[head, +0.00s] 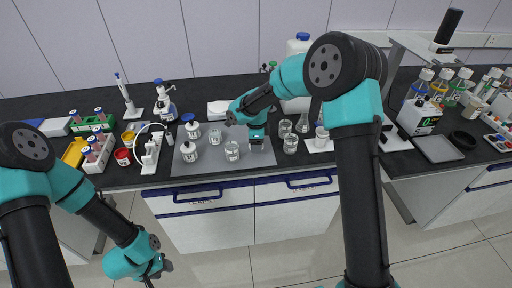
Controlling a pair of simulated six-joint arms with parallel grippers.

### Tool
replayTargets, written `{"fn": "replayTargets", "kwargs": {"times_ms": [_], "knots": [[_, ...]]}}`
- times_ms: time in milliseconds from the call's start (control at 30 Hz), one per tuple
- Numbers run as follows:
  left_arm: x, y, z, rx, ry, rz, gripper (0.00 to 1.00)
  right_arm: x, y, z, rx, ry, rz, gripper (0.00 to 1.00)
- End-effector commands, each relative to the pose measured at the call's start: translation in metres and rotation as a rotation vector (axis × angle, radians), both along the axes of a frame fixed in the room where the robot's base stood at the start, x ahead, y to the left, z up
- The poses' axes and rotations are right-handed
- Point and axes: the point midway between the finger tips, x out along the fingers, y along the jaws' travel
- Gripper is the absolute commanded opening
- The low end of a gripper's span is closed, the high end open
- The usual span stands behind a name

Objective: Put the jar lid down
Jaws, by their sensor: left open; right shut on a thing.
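My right gripper (257,146) points down over the right part of the grey mat (205,170). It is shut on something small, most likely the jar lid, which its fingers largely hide. White bottles with dark lettering stand on the mat, one at the back (192,130) and one at the front (188,152). A clear glass jar (232,151) stands left of my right gripper. My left gripper (150,281) is open and empty, hanging low in front of the bench, away from the mat.
Several glass beakers (290,144) stand right of the mat. A white stand (151,152) and a tube rack (97,152) are at left. Bottles with coloured caps (438,84) and a grey tray (438,149) are at right. The mat's front strip is bare.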

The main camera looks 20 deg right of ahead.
Motion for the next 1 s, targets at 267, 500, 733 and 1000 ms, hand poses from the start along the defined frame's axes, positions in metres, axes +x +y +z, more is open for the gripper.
{"fn": "replayTargets", "kwargs": {"times_ms": [267, 500, 733, 1000], "knots": [[0.0, 0.0, 0.0, 0.0, 0.0, 0.0, 0.43, 0.007, -0.002, 0.0, 0.0, 0.0, 0.001, 0.36], [0.0, 0.0, 0.0, 0.0, 0.0, 0.0, 0.43, 0.013, -0.004, -0.001, 0.0, 0.0, -0.001, 0.36], [0.0, 0.0, 0.0, 0.0, 0.0, 0.0, 0.43, 0.013, -0.004, -0.031, 0.0, 0.002, 0.0, 0.36], [0.0, 0.0, 0.0, 0.0, 0.0, 0.0, 0.43, 0.013, -0.004, -0.036, 0.0, 0.0, 0.0, 0.36]]}}
